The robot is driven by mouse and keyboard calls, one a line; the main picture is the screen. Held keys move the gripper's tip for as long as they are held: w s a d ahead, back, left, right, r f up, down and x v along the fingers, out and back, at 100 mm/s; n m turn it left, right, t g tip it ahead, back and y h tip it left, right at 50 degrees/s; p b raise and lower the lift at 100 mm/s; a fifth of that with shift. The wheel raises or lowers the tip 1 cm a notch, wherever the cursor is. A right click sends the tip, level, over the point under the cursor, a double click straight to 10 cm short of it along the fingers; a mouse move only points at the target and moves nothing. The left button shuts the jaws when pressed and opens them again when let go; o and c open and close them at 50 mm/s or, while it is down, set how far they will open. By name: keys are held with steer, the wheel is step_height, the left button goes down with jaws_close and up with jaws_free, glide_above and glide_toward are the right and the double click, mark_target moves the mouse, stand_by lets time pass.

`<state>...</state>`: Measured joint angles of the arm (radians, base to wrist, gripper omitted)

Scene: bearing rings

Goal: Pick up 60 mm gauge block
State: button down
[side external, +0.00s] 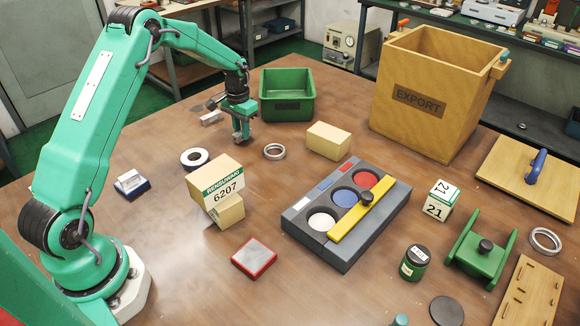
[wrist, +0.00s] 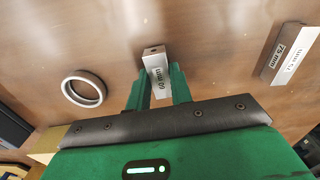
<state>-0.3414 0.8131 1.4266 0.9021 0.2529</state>
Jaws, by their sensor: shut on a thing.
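The 60 mm gauge block (wrist: 158,78) is a small pale metal bar, its label reading upside down in the wrist view. It sits between the two green fingers of my gripper (wrist: 158,92), which are shut on it, and its far end sticks out beyond them. In the side view my gripper (side external: 241,137) points down at the table's far left part, and the block is mostly hidden there. I cannot tell whether the block is clear of the table.
A 75 mm block (wrist: 290,55) lies to the right in the wrist view. A metal ring (side external: 274,151), a green bin (side external: 287,108) and a cream box (side external: 328,140) are near my gripper. The 6207 carton (side external: 215,182) stands nearer the camera.

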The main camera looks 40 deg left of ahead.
step_height(320, 180, up, 4)
steer(key=shift+f, duration=0.15)
steer(key=s+d+r, duration=0.2)
steer(key=d+r, duration=0.4)
steer(key=d, duration=0.5)
steer(key=shift+s+d+r, duration=0.15)
steer(key=shift+d+r, duration=0.1)
steer(key=shift+r, duration=0.05)
